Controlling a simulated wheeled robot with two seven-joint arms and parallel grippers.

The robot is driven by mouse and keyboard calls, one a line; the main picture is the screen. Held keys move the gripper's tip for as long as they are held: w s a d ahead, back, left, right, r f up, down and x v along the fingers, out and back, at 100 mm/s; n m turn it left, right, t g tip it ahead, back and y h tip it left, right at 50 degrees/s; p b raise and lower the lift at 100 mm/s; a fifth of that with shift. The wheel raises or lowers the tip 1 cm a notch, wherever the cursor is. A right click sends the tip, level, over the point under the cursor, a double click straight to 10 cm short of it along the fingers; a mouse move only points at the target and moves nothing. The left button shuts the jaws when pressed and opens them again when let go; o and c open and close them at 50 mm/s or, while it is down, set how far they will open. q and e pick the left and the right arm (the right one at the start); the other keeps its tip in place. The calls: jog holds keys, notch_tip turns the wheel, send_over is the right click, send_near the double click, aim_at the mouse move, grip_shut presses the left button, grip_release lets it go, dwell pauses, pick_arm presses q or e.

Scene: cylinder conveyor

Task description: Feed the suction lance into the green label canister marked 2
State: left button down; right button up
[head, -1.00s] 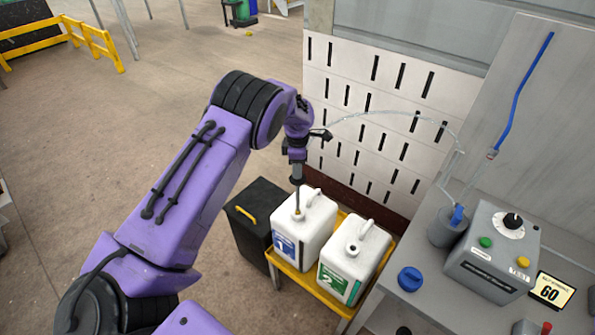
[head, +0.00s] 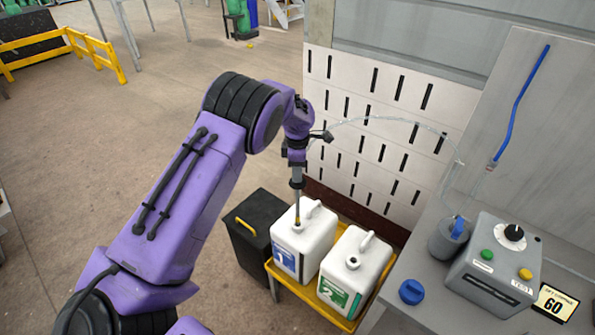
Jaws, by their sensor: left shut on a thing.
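My left gripper (head: 296,178) is shut on the suction lance (head: 297,207), a thin upright grey rod. The lance stands over the mouth of the white canister with the blue label marked 1 (head: 312,233). Its lower end is at that mouth; I cannot tell how far inside it is. A thin clear hose (head: 385,119) arcs from the gripper to the right. The white canister with the green label marked 2 (head: 368,257) stands just right of canister 1, its mouth uncapped. My right gripper is not in view.
Both canisters stand in a yellow tray (head: 318,301). A black bin (head: 252,237) is at its left. A slotted white panel (head: 380,120) rises behind. On the grey bench at right are a blue cap (head: 411,292), a grey pot (head: 448,241) and a control box (head: 491,265).

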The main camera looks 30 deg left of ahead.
pick_arm(q)
jog(key=shift+r, duration=0.15)
dwell(0.4)
jog(key=shift+r, duration=3.9)
